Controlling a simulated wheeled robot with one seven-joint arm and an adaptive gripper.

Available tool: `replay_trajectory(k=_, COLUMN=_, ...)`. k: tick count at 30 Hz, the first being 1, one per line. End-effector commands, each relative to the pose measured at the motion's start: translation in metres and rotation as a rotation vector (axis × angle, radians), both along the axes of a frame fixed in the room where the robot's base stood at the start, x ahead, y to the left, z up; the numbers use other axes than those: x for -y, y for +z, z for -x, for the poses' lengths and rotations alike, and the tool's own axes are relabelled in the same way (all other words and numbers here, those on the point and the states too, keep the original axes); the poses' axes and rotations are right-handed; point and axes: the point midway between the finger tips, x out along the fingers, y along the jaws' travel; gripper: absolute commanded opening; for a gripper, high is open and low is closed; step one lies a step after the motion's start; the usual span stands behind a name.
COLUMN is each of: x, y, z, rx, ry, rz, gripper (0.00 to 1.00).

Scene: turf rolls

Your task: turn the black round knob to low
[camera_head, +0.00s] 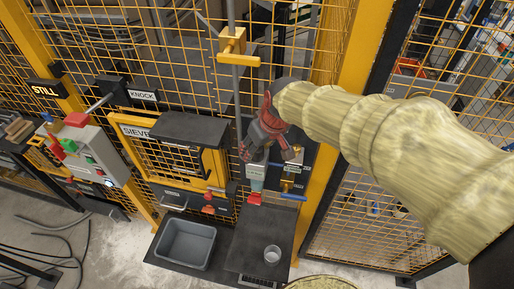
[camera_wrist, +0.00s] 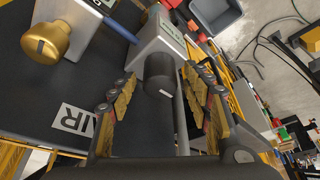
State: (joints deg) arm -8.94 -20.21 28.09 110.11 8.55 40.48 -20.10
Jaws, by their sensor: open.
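The black round knob (camera_wrist: 160,75) shows in the wrist view, on the front of a light grey housing (camera_wrist: 148,47). A pale mark runs near its edge. My open gripper (camera_wrist: 158,82) has one finger on each side of the knob, with a visible gap on both sides. Whether the fingertips reach past its face, I cannot tell. In the head view my gripper (camera_head: 250,148) is in front of the dark panel and hides the knob.
In the head view, a blue-handled valve (camera_head: 292,196) is below right. A grey bin (camera_head: 186,243) and a clear cup (camera_head: 272,254) stand below.

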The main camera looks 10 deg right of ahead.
Motion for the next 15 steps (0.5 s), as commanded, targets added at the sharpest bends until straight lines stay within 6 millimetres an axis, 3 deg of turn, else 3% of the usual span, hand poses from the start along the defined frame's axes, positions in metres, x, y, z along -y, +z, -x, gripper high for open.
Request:
replay_trajectory(k=8, x=0.002, y=0.014, z=0.004, rx=0.004, ry=0.0, rz=-0.001, gripper=0.49)
replay_trajectory(k=15, x=0.009, y=0.057, z=0.021, rx=0.004, ry=0.0, rz=-0.001, gripper=0.49)
